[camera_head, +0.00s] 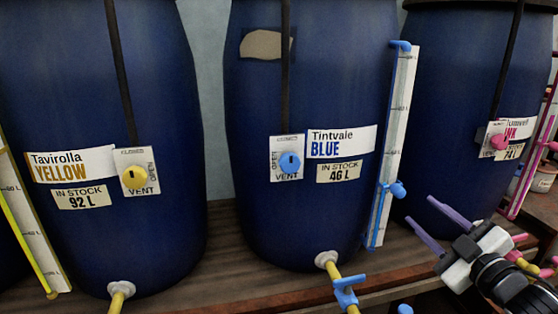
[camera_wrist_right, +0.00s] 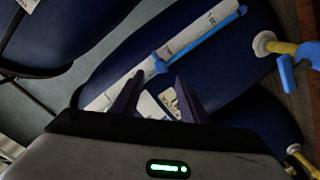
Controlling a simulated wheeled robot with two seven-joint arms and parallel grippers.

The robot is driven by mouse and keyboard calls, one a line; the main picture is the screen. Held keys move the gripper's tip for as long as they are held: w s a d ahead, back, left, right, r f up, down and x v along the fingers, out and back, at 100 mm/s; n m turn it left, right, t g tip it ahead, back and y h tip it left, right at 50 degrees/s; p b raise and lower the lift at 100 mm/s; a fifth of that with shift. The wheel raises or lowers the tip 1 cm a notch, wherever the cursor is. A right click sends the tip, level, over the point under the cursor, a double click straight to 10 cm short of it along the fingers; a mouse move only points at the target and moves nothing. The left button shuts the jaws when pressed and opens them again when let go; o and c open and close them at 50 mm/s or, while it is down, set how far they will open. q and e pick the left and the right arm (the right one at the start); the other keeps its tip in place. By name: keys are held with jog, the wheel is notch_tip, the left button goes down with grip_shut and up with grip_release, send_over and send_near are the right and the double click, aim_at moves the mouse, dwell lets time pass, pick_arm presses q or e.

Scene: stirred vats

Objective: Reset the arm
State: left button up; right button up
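My right gripper (camera_head: 418,208) is at the lower right of the head view, with its two purple fingers spread apart and nothing between them. Its tips point up and left, in front of the gap between the blue-label vat (camera_head: 255,190) and the pink-label vat (camera_head: 440,90). In the right wrist view the two dark fingers (camera_wrist_right: 158,86) also stand apart, with a vat and a white gauge strip behind them. I cannot tell the exact distance to the vats; no contact shows. My left gripper is not in view.
The yellow-label vat (camera_head: 70,100) stands at left on the wooden shelf (camera_head: 215,275). Vent knobs are yellow (camera_head: 134,177), blue (camera_head: 290,163) and pink (camera_head: 499,142). A blue-valved tap (camera_head: 346,290) and a gauge (camera_head: 392,150) with blue fittings stick out left of my right gripper.

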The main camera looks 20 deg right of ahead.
jog(key=s+a+f+m+g, duration=0.2)
jog(key=s+a+f+g, duration=0.2)
jog(key=f, duration=0.5)
jog(key=s+a+f+m+g, duration=0.25)
jog(key=s+a+f, duration=0.2)
jog(key=f, duration=0.45)
jog(key=s+a+f+m+g+y, duration=0.1)
jog(key=s+a+f+g, duration=0.3)
jog(key=s+a, duration=0.35)
jog(key=s+a+f+g+y, duration=0.1)
jog(key=s+a+f+g, duration=0.4)
jog(key=a, duration=0.4)
jog(key=w+a+f+t+y, duration=0.2)
jog(key=a+f+t, duration=0.3)
jog(key=f, duration=0.5)
jog(key=shift+w+f+t, duration=0.4)
jog(key=shift+w+t, duration=0.05)
jog(key=shift+t, duration=0.1)
jog(key=shift+a, duration=0.1)
